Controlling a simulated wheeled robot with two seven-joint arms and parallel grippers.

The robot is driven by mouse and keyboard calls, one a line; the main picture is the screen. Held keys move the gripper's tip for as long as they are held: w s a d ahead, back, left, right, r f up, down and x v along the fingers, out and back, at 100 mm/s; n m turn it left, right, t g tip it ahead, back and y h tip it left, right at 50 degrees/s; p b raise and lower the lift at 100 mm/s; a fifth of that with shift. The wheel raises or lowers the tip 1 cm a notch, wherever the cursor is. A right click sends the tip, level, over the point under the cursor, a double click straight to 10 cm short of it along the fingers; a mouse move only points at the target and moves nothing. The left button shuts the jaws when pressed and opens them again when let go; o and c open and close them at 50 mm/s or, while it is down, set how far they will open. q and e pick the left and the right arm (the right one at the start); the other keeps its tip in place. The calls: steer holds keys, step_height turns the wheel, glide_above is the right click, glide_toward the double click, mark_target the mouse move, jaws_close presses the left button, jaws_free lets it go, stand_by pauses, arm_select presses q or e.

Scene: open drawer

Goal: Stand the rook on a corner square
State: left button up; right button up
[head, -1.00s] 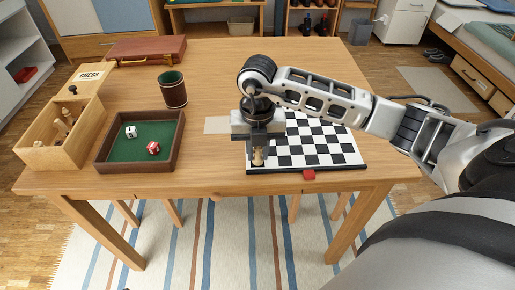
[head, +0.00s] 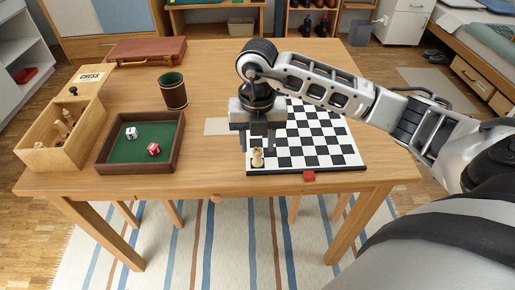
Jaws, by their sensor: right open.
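The rook (head: 257,158), a small cream piece, stands upright on the near-left corner square of the chessboard (head: 312,147). The board is black and white with a dark border and lies near the table's front edge. My right gripper (head: 257,147) is open above and just behind the rook, its fingers apart and pointing down. The rook shows clear below the fingers. The gripper and arm hide the board's far-left part. My left gripper is not in view.
A wooden chess box (head: 36,155) with pieces stands at the left. Beside it are a green-lined dice tray (head: 178,150) with two dice and a dark cup (head: 173,92). A brown case (head: 147,50) lies at the back.

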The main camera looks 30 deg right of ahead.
mark_target(257, 150)
step_height(257, 150, up, 9)
steer(key=s+a+f+n+g+y, duration=0.1)
steer(key=s+a+f+n+y, duration=0.2)
steer(key=a, duration=0.5)
steer(key=s+a+f+n+g+y, duration=0.1)
steer(key=s+a+g+y, duration=0.1)
steer(key=s+a+y, duration=0.5)
steer(key=w+a+r+m+t+y, duration=0.3)
steer(key=a+r+m+t+y, duration=0.6)
steer(key=y, duration=0.3)
steer(key=w+d+f+m+t+h, duration=0.2)
steer(key=d+f+m+t+h, duration=0.15)
steer(key=m+t+h, duration=0.35)
steer(key=w+d+f+m+t+h, duration=0.2)
steer(key=w+d+m+t+h, duration=0.15)
steer(key=m+t, duration=0.4)
arm_select(q)
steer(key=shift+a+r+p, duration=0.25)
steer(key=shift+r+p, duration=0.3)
steer(key=shift+p, duration=1.25)
arm_select(e)
steer(key=s+d+f+m+g+h, duration=0.2)
steer(key=s+f+m+g+h, duration=0.2)
steer(key=f, duration=0.4)
steer(key=s+d+f+m+g+h, duration=0.3)
steer(key=s+f+g, duration=0.3)
steer(key=f, duration=0.3)
steer(key=shift+s+m+h, duration=0.25)
steer(key=shift+m+h, duration=0.3)
